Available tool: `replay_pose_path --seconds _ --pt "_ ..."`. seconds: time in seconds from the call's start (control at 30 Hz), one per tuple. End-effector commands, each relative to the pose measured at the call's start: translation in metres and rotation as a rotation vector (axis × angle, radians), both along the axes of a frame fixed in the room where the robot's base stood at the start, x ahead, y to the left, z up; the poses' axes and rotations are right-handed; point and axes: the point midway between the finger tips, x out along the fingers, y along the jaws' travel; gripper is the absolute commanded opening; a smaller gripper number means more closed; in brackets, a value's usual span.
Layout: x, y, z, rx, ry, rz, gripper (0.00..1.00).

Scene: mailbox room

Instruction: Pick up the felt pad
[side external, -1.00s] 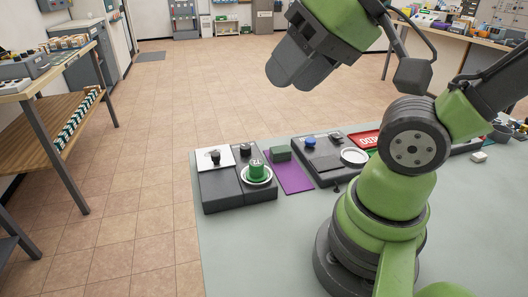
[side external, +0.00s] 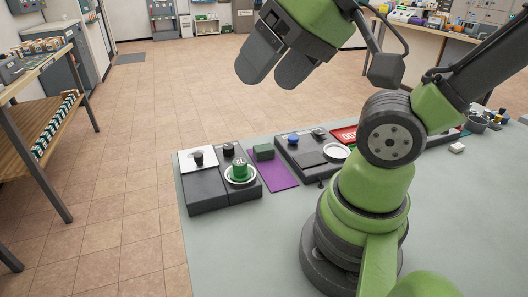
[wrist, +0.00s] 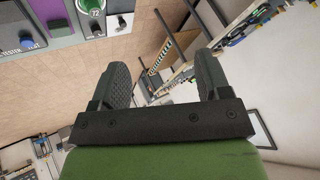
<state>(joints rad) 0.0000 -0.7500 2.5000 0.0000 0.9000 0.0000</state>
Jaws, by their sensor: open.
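A flat purple sheet (side external: 278,178) lies on the grey table between two dark boxes; it is the most pad-like thing I see, though I cannot be sure it is the felt pad. A small dark green block (side external: 264,152) sits at its far end. Part of the purple sheet also shows at the top left of the wrist view (wrist: 30,12). My gripper (side external: 266,78) is raised well above the table, tilted, with its fingers apart and nothing between them. In the wrist view my gripper (wrist: 162,62) is also open and empty.
The left dark box (side external: 205,195) carries knobs and a green numbered cylinder (side external: 240,168) on a white ring. The right dark box (side external: 300,158) has a blue knob and stands near a red sign (side external: 345,134). The table's front is clear. A wooden shelf (side external: 40,125) stands left.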

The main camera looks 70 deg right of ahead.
Motion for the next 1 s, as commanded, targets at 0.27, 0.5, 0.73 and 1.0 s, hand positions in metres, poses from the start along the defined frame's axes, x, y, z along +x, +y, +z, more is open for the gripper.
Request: replay_pose_path --seconds 0.27,0.5,0.73,1.0 --pt "0.022 -0.013 0.000 0.049 0.075 -0.156 0.70" --pt "0.086 -0.071 -0.021 0.203 0.273 -0.672 0.70" --pt "0.128 -0.150 -0.080 0.351 0.429 -1.212 0.70" --pt "0.128 -0.231 -0.171 0.481 0.544 -1.758 0.70"
